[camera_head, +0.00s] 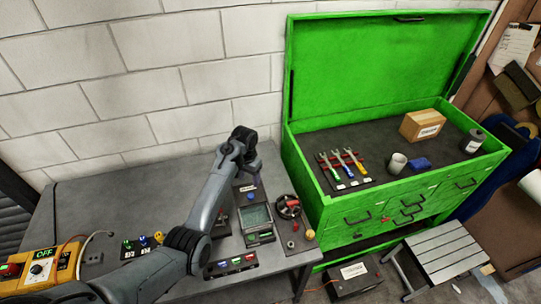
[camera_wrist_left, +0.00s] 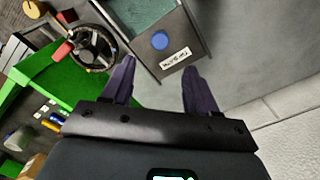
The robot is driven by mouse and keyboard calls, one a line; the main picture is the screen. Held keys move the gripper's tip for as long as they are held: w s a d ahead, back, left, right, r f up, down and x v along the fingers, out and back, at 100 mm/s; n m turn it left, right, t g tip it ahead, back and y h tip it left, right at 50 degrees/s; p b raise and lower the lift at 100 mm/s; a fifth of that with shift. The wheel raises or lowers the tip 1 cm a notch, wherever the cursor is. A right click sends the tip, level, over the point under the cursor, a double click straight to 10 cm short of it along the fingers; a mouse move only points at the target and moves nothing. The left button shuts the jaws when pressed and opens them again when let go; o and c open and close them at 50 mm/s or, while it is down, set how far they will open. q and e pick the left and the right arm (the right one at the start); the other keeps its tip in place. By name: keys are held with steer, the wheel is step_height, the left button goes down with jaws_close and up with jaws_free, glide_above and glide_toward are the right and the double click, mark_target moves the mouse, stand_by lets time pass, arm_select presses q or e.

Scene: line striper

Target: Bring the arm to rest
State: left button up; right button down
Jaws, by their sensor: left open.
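My left arm reaches over the grey bench (camera_head: 85,195). My left gripper (camera_head: 249,160) hangs above the bench near the wall and also shows in the left wrist view (camera_wrist_left: 161,78). Its two purple fingers are apart with nothing between them. Beyond the fingertips is a panel with a blue button (camera_wrist_left: 160,40), a printed label and a screen. In the head view this device (camera_head: 257,218) lies below the gripper. I cannot tell the exact gap, but the fingers look clear of it. The right gripper is not in view.
A handwheel (camera_head: 288,207) is beside the device. An open green tool chest (camera_head: 310,185) stands to the right, holding wrenches (camera_head: 342,163), a box (camera_head: 423,125) and cans. A yellow OFF-switch box (camera_head: 40,268) is at left. The bench's back left is clear.

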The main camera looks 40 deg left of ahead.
arm_select(q)
steer(key=s+d+m+t+y+p, duration=0.1)
steer(key=s+d+m+t+p, duration=0.25)
steer(key=s+d, duration=1.7)
steer(key=s+d+r+p, duration=0.1)
steer(key=s+d+r, duration=0.1)
steer(key=s, duration=0.3)
steer(key=s+d+r+h, duration=0.1)
steer(key=s+d+r, duration=0.2)
steer(key=s, duration=0.2)
steer(key=shift+r+m+p, duration=0.25)
steer(key=shift+m+p, duration=0.1)
steer(key=shift+p, duration=0.05)
